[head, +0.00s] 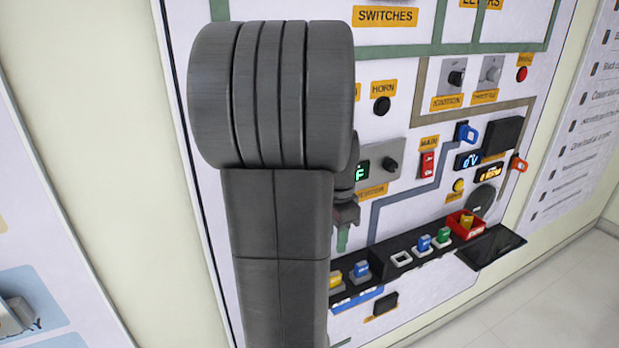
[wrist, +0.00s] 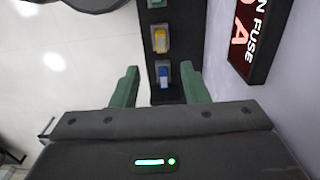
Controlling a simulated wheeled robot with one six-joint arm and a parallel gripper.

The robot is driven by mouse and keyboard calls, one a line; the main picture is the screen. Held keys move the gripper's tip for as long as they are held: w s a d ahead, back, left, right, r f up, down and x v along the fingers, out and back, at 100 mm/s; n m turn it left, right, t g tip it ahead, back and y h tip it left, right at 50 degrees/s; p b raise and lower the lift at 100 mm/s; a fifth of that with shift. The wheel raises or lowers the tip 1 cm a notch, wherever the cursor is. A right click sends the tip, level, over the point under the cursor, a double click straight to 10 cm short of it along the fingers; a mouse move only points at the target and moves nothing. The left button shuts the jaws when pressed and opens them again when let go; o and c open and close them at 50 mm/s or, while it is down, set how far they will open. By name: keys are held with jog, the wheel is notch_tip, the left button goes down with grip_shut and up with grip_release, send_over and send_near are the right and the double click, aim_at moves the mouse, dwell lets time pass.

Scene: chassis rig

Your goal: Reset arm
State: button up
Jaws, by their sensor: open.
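My gripper shows in the wrist view (wrist: 160,88) with its two green fingers apart and nothing between them. Past the fingertips is a black shelf holding a blue block (wrist: 163,76) and a yellow block (wrist: 160,40). In the head view my dark grey arm fills the left middle and hides part of the panel. My gripper (head: 343,238) is partly hidden behind the arm there, in front of the panel and above the black shelf (head: 405,243).
The white panel (head: 400,60) carries a horn button (head: 381,106), a red main switch (head: 427,165) and small displays. The shelf bears several coloured blocks and a red box (head: 466,224). A dark sign with red letters (wrist: 256,35) is at right in the wrist view. Open floor (head: 555,300) lies at lower right.

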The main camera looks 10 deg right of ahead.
notch_tip(320, 180, down, 14)
jog(key=shift+r, duration=0.2)
jog(key=shift+r+p, duration=0.25)
jog(key=shift+p, duration=0.2)
